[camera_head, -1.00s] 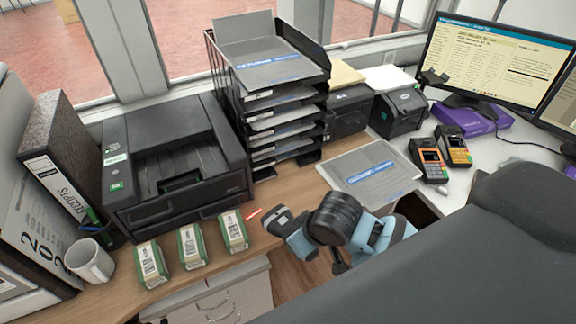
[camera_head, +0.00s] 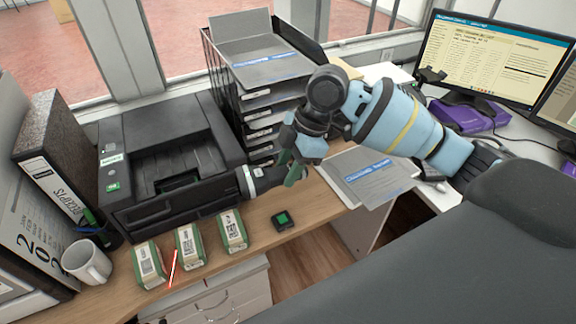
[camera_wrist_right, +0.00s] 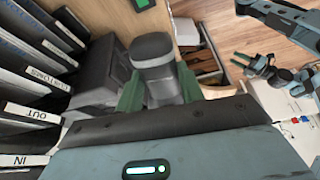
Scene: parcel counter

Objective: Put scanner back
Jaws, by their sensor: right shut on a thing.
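The dark hand scanner (camera_head: 262,180) has a pale front end facing left. My right gripper (camera_head: 288,168) is shut on it and holds it above the counter, in front of the printer. In the right wrist view the scanner (camera_wrist_right: 152,62) sits between the two green fingers. A small black pad with a green square (camera_head: 284,220), perhaps the scanner's stand, lies on the counter below and right of the scanner, apart from it. Another arm's gripper (camera_wrist_right: 262,70), apparently my left one, shows small at the right of the wrist view. The head view does not show it.
Three green-and-white boxes (camera_head: 190,246) stand along the counter's front edge, with a red light line (camera_head: 172,268) by them. A mug (camera_head: 87,262) is at left. The printer (camera_head: 170,165) and tray stack (camera_head: 262,95) stand behind. Counter around the black pad is clear.

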